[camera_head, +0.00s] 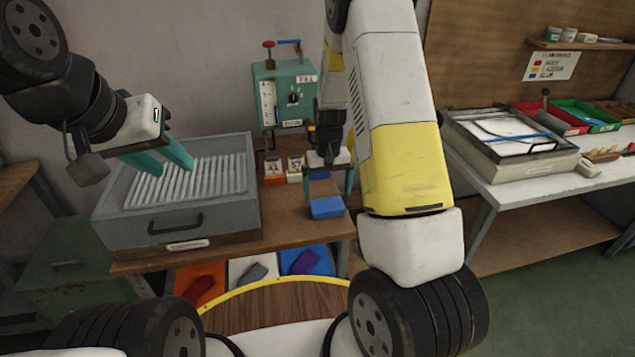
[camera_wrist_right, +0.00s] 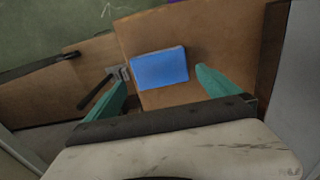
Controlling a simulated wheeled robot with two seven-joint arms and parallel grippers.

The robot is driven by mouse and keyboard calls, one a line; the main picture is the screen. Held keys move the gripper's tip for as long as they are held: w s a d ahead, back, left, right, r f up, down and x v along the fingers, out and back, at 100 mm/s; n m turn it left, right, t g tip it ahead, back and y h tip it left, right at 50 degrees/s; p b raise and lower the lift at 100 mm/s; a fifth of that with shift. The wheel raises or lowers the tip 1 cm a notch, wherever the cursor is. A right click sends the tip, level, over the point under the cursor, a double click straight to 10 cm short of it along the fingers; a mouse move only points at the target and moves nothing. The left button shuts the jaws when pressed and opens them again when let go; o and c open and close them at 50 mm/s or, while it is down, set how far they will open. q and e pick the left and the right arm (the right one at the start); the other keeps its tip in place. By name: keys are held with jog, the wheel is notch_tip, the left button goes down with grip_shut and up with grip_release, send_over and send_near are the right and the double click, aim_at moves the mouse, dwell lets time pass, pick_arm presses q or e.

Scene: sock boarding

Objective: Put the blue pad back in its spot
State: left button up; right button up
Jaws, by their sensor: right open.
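The blue pad (camera_head: 326,207) lies flat on the brown bench near its front edge, right of the grey ribbed box. My right gripper (camera_head: 328,190) is open above the pad, with its teal fingers on either side. In the right wrist view the pad (camera_wrist_right: 160,68) shows between the spread fingers (camera_wrist_right: 163,88), apart from them. A small blue patch (camera_head: 320,174) shows behind the right gripper, partly hidden; I cannot tell what it is. My left gripper (camera_head: 172,172) is open and empty over the grey ribbed box.
The grey box (camera_head: 185,222) fills the bench's left. Two small labelled blocks (camera_head: 273,170) (camera_head: 295,168) and a green machine (camera_head: 285,95) stand behind. A side table (camera_head: 500,190) stands right.

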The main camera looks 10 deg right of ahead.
notch_tip(320, 180, up, 7)
notch_tip(320, 180, up, 16)
jog(key=t+y, duration=0.2)
jog(key=t, duration=0.1)
send_over(327, 205)
jog(key=s+a, duration=0.1)
jog(key=s, duration=0.8)
jog(key=s+r+t, duration=0.1)
jog(key=s+r, duration=0.2)
jog(key=s, duration=0.4)
jog(key=s+a+r+t, duration=0.1)
jog(key=s+r, duration=0.3)
jog(key=s, duration=0.4)
jog(key=shift+r+t, duration=0.2)
jog(key=shift+t, duration=0.4)
jog(key=shift+a, duration=0.1)
